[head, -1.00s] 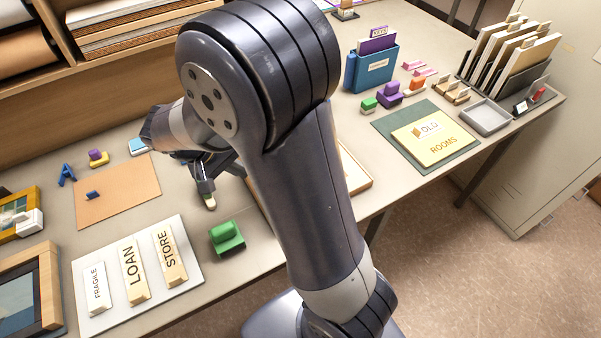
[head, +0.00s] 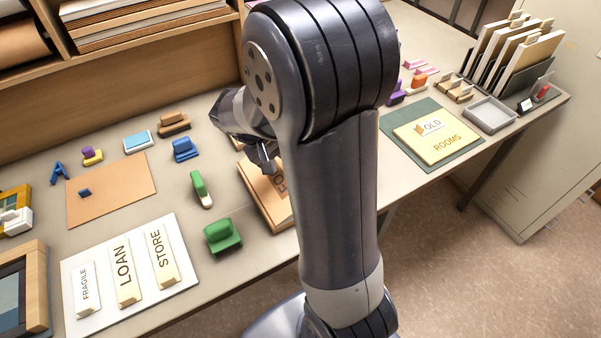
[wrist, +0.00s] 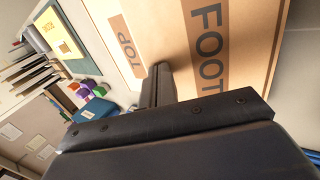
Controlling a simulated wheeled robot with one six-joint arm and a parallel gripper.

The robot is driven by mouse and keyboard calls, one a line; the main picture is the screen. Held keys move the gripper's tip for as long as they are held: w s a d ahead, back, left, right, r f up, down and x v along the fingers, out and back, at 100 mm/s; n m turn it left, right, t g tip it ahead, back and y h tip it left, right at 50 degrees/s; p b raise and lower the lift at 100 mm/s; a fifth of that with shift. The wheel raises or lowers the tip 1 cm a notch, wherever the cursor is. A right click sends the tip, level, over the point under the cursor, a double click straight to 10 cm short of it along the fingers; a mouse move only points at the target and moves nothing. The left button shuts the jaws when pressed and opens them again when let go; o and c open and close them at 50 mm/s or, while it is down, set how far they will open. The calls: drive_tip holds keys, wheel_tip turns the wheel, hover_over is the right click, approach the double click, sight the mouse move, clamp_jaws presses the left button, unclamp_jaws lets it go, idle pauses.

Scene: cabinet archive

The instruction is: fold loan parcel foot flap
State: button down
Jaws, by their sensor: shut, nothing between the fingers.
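The loan parcel (head: 257,190) is a flat brown cardboard piece on the table, partly hidden behind my arm in the head view. In the wrist view the cardboard (wrist: 262,60) carries a dark band reading FOOT and a smaller label reading TOP. My gripper (head: 268,165) is over the parcel in the head view. In the wrist view my gripper's fingers (wrist: 160,75) are shut and empty, with the tip at the cardboard between the two labels. I cannot tell whether it touches. The foot flap's fold state is unclear.
A white board (head: 75,270) holds FRAGILE, LOAN and STORE blocks. An OLD ROOMS folder (head: 445,150) lies right. The front table edge runs close by.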

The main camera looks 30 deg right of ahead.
drive_tip(key=b+x, duration=0.1)
drive_tip(key=x, duration=0.1)
drive_tip(key=b+x, duration=0.3)
drive_tip(key=x, duration=0.1)
drive_tip(key=shift+a+f+b, duration=0.1)
drive_tip(key=shift+f+b, duration=0.25)
drive_tip(key=shift+f, duration=0.1)
drive_tip(key=shift+s+f+b, duration=0.35)
drive_tip(key=shift+f, duration=0.25)
idle(1.2)
wheel_tip(320, 180, up, 9)
drive_tip(key=p, duration=0.6)
drive_tip(key=shift+w+d+f, duration=0.2)
drive_tip(key=shift+w, duration=0.15)
drive_tip(key=v, duration=1.1)
drive_tip(key=shift+b, duration=0.3)
drive_tip(key=shift+d+f, duration=0.1)
drive_tip(key=shift+f, duration=0.1)
